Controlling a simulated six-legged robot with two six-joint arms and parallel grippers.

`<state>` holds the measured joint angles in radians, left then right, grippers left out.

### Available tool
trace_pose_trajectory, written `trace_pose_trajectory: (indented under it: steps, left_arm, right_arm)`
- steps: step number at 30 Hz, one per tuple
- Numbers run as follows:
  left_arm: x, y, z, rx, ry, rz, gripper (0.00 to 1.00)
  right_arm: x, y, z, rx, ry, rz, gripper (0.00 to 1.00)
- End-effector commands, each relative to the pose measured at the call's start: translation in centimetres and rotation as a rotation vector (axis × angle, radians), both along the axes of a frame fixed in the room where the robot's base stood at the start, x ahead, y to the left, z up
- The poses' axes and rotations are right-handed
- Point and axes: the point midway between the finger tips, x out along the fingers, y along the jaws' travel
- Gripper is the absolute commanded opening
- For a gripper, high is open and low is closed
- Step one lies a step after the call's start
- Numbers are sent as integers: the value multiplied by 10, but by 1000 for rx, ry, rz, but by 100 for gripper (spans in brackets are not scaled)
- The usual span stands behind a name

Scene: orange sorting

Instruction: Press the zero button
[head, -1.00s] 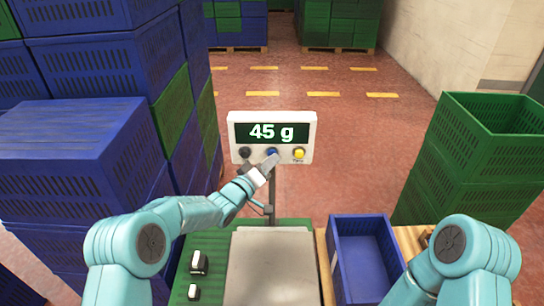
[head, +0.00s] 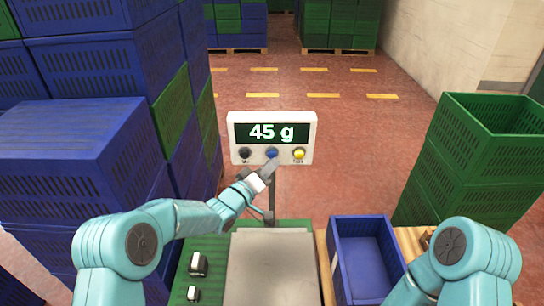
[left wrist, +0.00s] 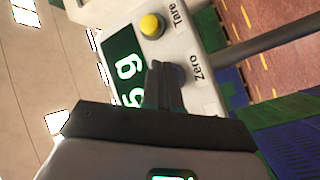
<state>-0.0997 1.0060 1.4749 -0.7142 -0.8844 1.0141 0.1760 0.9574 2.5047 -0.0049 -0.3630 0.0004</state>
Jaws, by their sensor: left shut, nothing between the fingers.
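The scale's display box (head: 309,121) reads 45 g in the head view. Its face carries a black button (head: 244,153), a blue button (head: 271,153) and a yellow button (head: 299,153) in a row. The left wrist view shows the label "Zero" beside the spot behind my fingers, and "Tare" beside the yellow button (left wrist: 152,25). My left gripper (head: 270,165) is shut and empty, its tips just below the blue zero button. In the left wrist view the fingertips (left wrist: 164,70) hide most of that button. I cannot tell whether they touch it. My right gripper is out of view.
The scale's bare plate (head: 270,270) lies below the display. Stacked blue crates (head: 70,140) rise on the left, green crates (head: 460,170) on the right.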

Motion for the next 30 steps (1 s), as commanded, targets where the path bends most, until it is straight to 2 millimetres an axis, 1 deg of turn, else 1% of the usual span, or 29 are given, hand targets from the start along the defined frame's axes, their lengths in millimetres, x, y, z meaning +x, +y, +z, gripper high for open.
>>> trace_pose_trajectory:
  steps: [4,15,18,30]
  left_arm:
    - [-6,0,-1,0,0,0,0]
    - [-42,0,-1,0,1,1,0]
    - [-48,0,-1,0,0,0,0]
    - [-50,0,0,1,-1,0,0]
  right_arm:
    - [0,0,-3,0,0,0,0]
    - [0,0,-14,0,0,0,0]
    - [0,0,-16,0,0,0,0]
    - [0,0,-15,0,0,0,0]
